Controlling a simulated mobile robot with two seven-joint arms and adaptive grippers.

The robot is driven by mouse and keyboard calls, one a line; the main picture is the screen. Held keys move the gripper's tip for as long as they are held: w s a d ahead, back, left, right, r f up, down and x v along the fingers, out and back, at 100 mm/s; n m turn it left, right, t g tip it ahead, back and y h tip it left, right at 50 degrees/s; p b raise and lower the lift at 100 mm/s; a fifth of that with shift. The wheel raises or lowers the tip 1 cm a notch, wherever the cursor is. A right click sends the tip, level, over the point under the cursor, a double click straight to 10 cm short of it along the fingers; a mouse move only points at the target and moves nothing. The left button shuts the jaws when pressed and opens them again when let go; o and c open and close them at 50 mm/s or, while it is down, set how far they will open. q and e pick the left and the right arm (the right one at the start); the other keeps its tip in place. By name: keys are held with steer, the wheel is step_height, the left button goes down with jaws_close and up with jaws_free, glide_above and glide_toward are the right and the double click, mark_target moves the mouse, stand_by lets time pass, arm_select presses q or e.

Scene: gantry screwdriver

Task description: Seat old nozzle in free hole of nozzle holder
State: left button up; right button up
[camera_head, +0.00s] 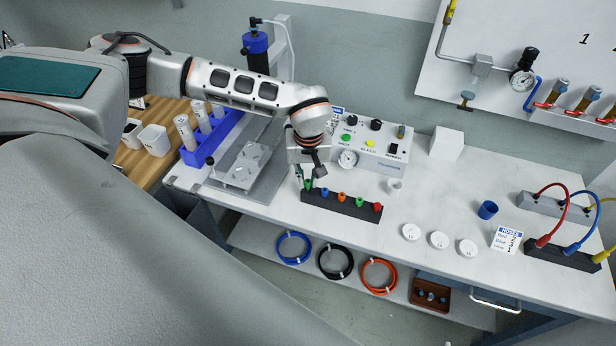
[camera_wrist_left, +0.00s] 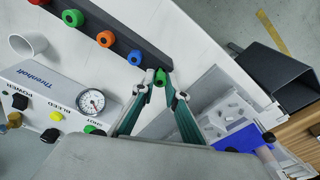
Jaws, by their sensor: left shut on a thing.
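The nozzle holder (camera_head: 341,206) is a dark bar near the bench's front edge; it also shows in the left wrist view (camera_wrist_left: 120,38). My left gripper (camera_head: 304,183) is at the bar's left end. In the left wrist view its fingertips (camera_wrist_left: 161,90) are shut on a green nozzle (camera_wrist_left: 160,76) at the bar's end. Whether that nozzle sits in the hole or just above it, I cannot tell. My right gripper is out of view.
The control box (camera_head: 375,150) with gauge and buttons stands behind the holder. A white cup (camera_head: 394,187) is to its right. A metal fixture plate (camera_head: 241,167) lies to the left. Three white round lids (camera_head: 438,240) and a blue cup (camera_head: 487,210) lie further right.

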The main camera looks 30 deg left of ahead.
arm_select(q)
steer(key=shift+f+b, duration=0.35)
steer(key=shift+f, duration=0.5)
steer(key=o, duration=0.8)
steer(key=r, duration=0.8)
steer(key=s+d+r, duration=0.1)
steer(key=r, duration=0.3)
steer(key=shift+s, duration=0.1)
